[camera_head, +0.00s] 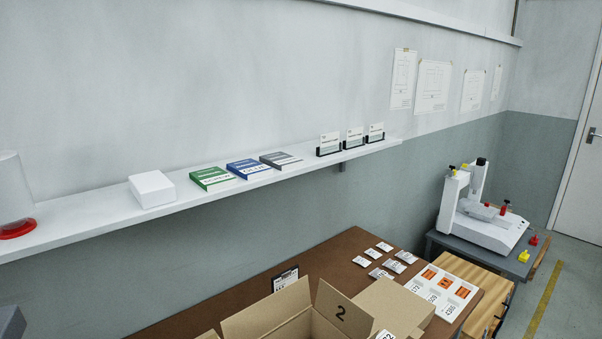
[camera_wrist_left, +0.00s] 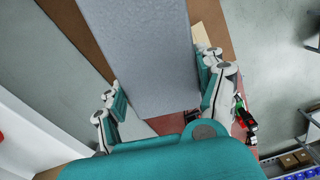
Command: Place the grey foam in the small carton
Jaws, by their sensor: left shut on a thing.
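My left gripper (camera_wrist_left: 163,82) is shut on the grey foam (camera_wrist_left: 140,40) in the left wrist view. The foam is a long grey block between the teal finger pads, running out of the top of that view. A dark grey corner at the lower left edge of the head view may be part of it; I cannot tell. An open brown carton marked 2 (camera_head: 284,322) stands on the brown table at the bottom of the head view, flaps up. Its inside is mostly cut off. My right gripper is not in view.
The brown table (camera_head: 335,258) holds several small white packets (camera_head: 381,273) and a white tray (camera_head: 468,291) with orange items, right of the carton. A white wall shelf (camera_head: 95,212) carries boxes above. A white machine (camera_head: 482,215) stands at the far right.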

